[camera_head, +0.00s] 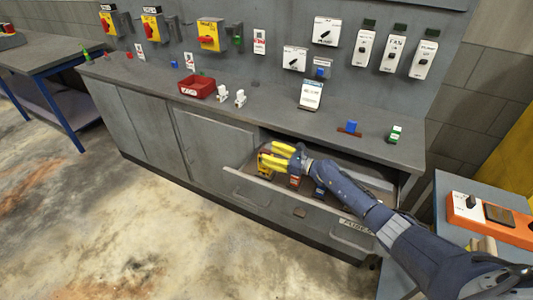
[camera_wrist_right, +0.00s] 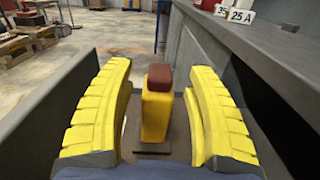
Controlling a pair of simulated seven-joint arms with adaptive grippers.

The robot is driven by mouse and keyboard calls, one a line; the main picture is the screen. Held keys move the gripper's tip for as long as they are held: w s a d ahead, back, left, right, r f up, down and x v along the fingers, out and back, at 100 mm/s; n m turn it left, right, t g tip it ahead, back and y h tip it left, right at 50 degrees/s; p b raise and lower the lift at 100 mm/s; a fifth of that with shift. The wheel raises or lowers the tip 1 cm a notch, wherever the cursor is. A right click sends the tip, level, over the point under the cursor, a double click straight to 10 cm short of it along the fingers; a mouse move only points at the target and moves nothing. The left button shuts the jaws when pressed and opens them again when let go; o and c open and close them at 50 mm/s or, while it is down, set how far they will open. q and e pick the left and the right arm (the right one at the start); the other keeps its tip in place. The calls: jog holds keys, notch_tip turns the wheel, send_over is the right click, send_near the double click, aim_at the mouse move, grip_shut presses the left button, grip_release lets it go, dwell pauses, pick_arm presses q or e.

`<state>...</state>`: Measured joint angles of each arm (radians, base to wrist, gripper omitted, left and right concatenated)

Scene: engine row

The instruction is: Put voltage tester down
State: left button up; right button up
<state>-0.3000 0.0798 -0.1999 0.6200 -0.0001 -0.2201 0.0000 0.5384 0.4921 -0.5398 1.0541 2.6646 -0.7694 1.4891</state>
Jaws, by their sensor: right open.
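My right gripper (camera_head: 266,158) is open over the pulled-out drawer (camera_head: 285,207) under the counter. In the right wrist view, its yellow fingers (camera_wrist_right: 160,115) stand on either side of a yellow block with a red-brown top (camera_wrist_right: 157,105). The block stands upright in the drawer, with a visible gap to the left finger and a narrower one to the right. I cannot tell whether this block is the voltage tester. In the head view the fingers partly hide it. My left gripper is not in view.
The drawer also holds a red-and-white piece (camera_head: 295,181) and a blue piece (camera_head: 319,190). On the counter (camera_head: 270,118) are a red bin (camera_head: 197,87), a white card stand (camera_head: 311,95) and small coloured pieces. An orange device (camera_head: 490,218) lies on the right-hand table.

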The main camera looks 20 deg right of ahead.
jog(key=shift+v, duration=1.85)
